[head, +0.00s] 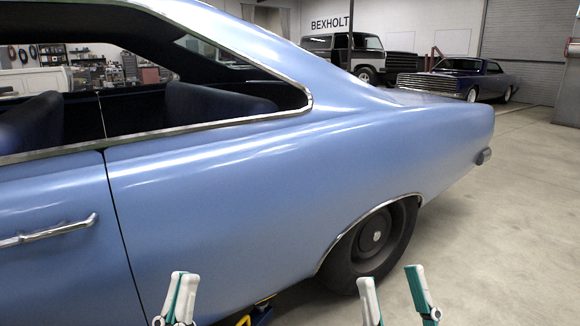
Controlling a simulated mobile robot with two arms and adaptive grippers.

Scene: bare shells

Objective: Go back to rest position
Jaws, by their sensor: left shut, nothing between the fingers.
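My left gripper (183,280) shows at the bottom of the head view, left of centre. Its white and green fingers are together and hold nothing. My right gripper (391,280) shows at the bottom right of centre. Its two fingers stand apart with an empty gap between them. Both grippers point upward in the picture, in front of the blue car's lower side. The lower parts of both grippers are cut off by the frame's bottom edge.
A light blue car (270,180) fills the left and middle, its rear wheel (373,238) behind my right gripper. A dark blue car (458,80) and a black and white off-roader (352,56) stand farther back. The concrete floor (510,220) at right is clear.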

